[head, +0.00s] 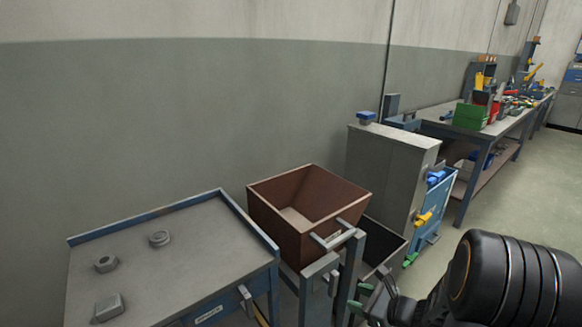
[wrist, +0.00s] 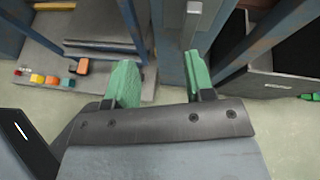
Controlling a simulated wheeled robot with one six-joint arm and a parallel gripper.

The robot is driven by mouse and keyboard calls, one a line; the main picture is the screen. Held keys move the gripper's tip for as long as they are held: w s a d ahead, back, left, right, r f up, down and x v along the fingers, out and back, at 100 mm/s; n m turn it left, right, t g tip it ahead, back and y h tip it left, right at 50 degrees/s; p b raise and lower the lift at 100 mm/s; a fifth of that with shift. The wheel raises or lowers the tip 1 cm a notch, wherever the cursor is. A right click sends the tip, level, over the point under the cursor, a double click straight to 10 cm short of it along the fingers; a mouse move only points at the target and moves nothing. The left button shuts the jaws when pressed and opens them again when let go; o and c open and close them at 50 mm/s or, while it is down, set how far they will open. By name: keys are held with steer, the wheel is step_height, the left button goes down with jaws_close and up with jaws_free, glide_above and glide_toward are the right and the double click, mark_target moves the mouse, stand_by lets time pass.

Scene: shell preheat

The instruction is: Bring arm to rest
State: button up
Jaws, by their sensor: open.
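My gripper shows in the wrist view (wrist: 160,82) with its two green fingers spread apart and nothing between them. In the head view my gripper (head: 362,298) is partly seen at the lower middle right, close to the front of the grey metal frame below the brown bin. The black arm behind it covers the lower right corner. In the wrist view the fingers point toward a blue-grey upright post and a grey lever. I cannot tell whether they touch anything.
A grey-topped bench (head: 185,255) with several small metal parts stands at left. A brown open bin (head: 292,215) is beside it. A grey cabinet (head: 385,175) and a blue panel (head: 436,205) stand behind. Open floor (head: 525,195) lies to the right. A lower shelf (wrist: 45,60) holds small coloured blocks.

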steer(key=s+a+r+n+g+h+p, duration=0.1)
steer(key=s+a+r+n+g+p, duration=0.2)
steer(key=r+n+p, duration=0.4)
steer(key=s+a+r+n+g+h+p, duration=0.1)
steer(key=s+a+r+n+g+p, duration=0.15)
steer(key=r+n, duration=0.45)
steer(key=s+a+r+n+g+h+p, duration=0.1)
steer(key=s+a+r+n+g+p, duration=0.25)
steer(key=r, duration=0.55)
steer(key=s+d+r+n+t+h+p, duration=0.1)
steer(key=d+r+n+h+p, duration=0.1)
steer(key=r+n+p, duration=0.1)
steer(key=s+d+r+n+t+h+p, duration=0.1)
steer(key=r+n+t+h+p, duration=0.1)
steer(key=r, duration=0.5)
steer(key=n+h+p, duration=0.1)
steer(key=n+p, duration=0.1)
steer(key=n, duration=0.1)
steer(key=shift+s+d+r, duration=0.15)
steer(key=shift+d+r, duration=0.15)
steer(key=shift+d, duration=0.1)
